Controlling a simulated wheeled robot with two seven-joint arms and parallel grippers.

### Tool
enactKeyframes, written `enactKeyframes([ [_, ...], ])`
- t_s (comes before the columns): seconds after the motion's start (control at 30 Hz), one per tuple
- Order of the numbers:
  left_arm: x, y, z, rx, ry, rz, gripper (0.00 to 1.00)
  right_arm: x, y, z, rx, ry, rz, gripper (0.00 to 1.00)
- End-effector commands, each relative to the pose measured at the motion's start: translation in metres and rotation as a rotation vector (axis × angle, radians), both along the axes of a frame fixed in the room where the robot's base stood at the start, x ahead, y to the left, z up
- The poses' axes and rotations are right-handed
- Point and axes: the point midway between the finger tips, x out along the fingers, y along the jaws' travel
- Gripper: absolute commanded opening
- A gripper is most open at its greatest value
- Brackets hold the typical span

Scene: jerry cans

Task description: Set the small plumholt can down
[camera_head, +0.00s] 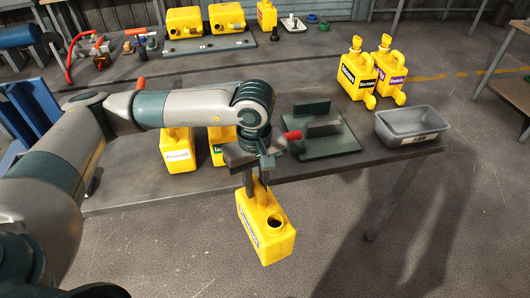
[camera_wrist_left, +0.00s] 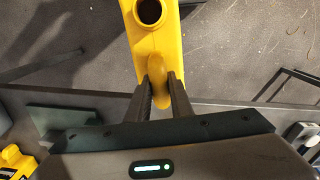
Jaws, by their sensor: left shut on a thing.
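My left gripper (camera_head: 254,178) is shut on the handle of a yellow can (camera_head: 268,232) and holds it in the air just past the table's front edge. The can has an open dark mouth and a white label with blue lettering that I cannot read. In the left wrist view the two fingers (camera_wrist_left: 161,88) pinch the yellow handle of the can (camera_wrist_left: 158,45), and its dark round opening shows at the top. I cannot tell which can is the plumholt one from the labels. My right gripper is not in view.
Two yellow cans (camera_head: 177,150) stand on the table (camera_head: 130,192) behind my arm. A dark green plate with upright blocks (camera_head: 335,142) lies right of my gripper. A grey bin (camera_head: 410,126) and two capped cans (camera_head: 356,75) stand further right. A back table (camera_head: 215,65) holds more cans.

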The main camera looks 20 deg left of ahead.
Motion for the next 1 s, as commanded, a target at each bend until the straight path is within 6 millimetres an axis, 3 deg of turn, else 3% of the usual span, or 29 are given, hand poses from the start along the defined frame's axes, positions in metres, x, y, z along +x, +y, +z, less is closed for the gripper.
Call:
enactKeyframes([
  [0.2, -0.032, 0.007, -0.06, -0.001, 0.007, -0.396, 0.0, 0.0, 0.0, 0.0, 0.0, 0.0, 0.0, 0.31],
  [0.47, -0.06, 0.01, -0.112, -0.009, 0.003, -0.772, 0.0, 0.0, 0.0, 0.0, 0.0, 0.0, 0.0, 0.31],
  [0.6, -0.062, 0.008, -0.12, -0.009, -0.005, -0.838, 0.0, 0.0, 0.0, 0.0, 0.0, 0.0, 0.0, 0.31],
  [1.0, -0.062, 0.014, -0.124, -0.005, 0.002, -0.826, 0.0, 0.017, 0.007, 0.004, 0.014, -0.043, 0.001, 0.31],
])
